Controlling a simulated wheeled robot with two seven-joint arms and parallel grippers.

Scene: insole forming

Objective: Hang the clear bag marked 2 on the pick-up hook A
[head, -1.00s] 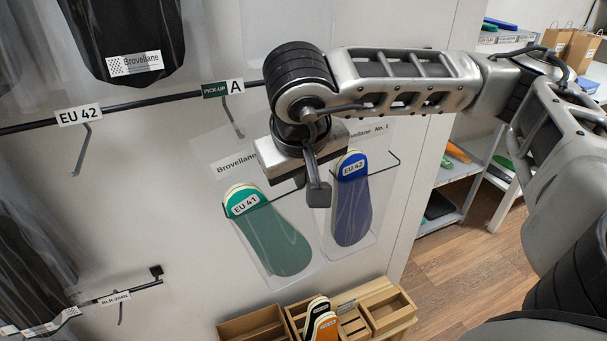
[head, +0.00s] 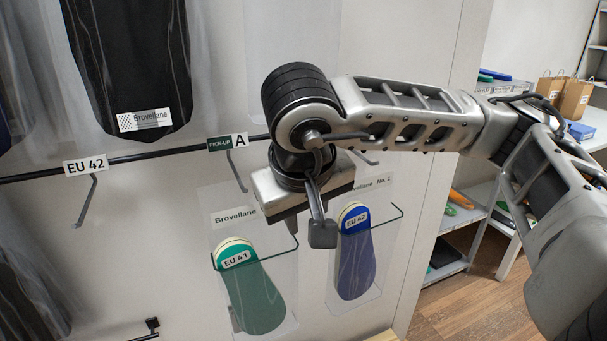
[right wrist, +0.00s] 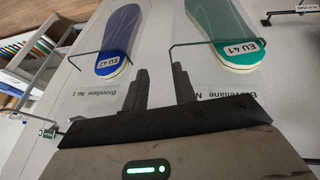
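Two clear bags hang side by side on the wall, each with an insole. The left one (head: 284,318) holds a green EU 41 insole (head: 257,300); its number is hidden by my gripper. The right one (head: 336,295) reads No. 1 and holds a blue EU 42 insole (head: 355,265). Pick-up hook A (head: 236,172) is bare, up and left of the bags, under its A label (head: 240,140). My right gripper (head: 308,230) is in front of the bags' upper parts. In the right wrist view its fingers (right wrist: 160,88) are apart and empty, between the two wire holders. My left gripper is out of view.
A dark rail (head: 150,154) crosses the wall, with an EU 42 hook (head: 86,200) at the left. A shelf (head: 450,262) with insoles stands at the right.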

